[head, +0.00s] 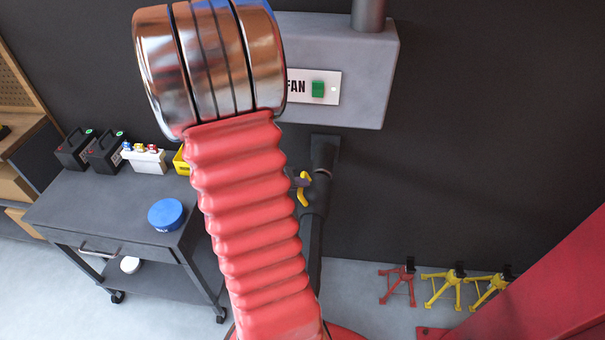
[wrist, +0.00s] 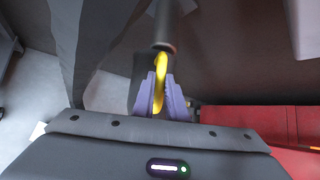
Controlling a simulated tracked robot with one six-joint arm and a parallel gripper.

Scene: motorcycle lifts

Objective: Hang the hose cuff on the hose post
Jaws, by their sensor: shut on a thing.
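The hose cuff (head: 317,192) is a dark cylinder with a yellow handle (head: 304,188), in the middle of the head view. In the wrist view the yellow handle (wrist: 160,68) shows between the two purple fingers of my gripper (wrist: 160,95), which are shut on it. In the head view only a bit of my gripper shows, left of the cuff; my red arm hides the rest. A dark piece on a wall plate (head: 324,152), perhaps the hose post, is just above the cuff. I cannot tell whether they touch or only overlap. A dark tube runs down below the cuff.
A grey fan box (head: 365,75) with a green button is on the wall above. A dark cart (head: 110,205) with batteries and a blue round lid (head: 166,214) stands left. Red and yellow stands (head: 441,288) stand on the floor at right, near a large red structure (head: 550,275).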

